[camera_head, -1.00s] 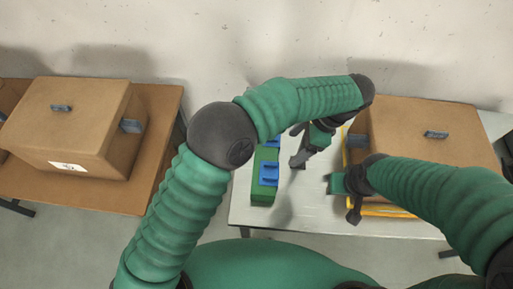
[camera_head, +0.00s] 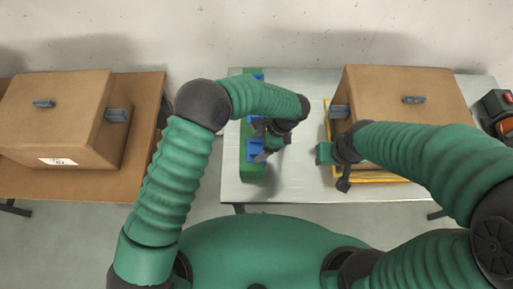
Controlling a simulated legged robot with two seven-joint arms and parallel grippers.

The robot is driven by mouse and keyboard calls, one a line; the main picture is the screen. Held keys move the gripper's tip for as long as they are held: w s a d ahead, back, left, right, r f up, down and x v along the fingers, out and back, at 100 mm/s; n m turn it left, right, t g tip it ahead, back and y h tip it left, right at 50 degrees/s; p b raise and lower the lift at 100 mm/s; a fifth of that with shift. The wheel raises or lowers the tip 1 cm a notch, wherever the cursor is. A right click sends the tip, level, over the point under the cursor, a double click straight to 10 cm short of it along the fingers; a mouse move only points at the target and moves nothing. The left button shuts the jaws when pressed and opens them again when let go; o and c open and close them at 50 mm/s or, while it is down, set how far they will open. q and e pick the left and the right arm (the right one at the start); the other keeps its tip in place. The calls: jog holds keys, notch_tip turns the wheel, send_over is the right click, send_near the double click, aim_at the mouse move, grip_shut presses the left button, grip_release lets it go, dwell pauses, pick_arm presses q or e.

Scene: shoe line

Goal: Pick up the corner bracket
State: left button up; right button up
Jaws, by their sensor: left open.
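A green holder (camera_head: 248,172) stands on the left part of the light metal table. Several blue pieces, one at its front end (camera_head: 254,148), sit along it; they may be the corner brackets, but their shape is too small to tell. My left gripper (camera_head: 261,143) is open over the holder's right side, close to the blue pieces and partly covering them. I cannot tell whether it touches one. My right gripper (camera_head: 335,168) hangs at the front left of the cardboard box; I cannot make out its jaws.
The cardboard box (camera_head: 400,90) with grey handles stands on a yellow frame (camera_head: 380,178) on the metal table (camera_head: 290,185). Another box (camera_head: 55,105) is on a brown table at left. A dark device with a red part (camera_head: 497,105) is at the right edge. Table between holder and yellow frame is clear.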

pick_arm(q)
jog(key=shift+d, duration=0.45)
jog(key=shift+c, duration=1.1)
jog(key=shift+a, duration=0.3)
jog(key=c, duration=1.2)
jog(key=shift+d, duration=0.15)
jog(key=shift+c, duration=0.3)
jog(key=shift+r, duration=0.1)
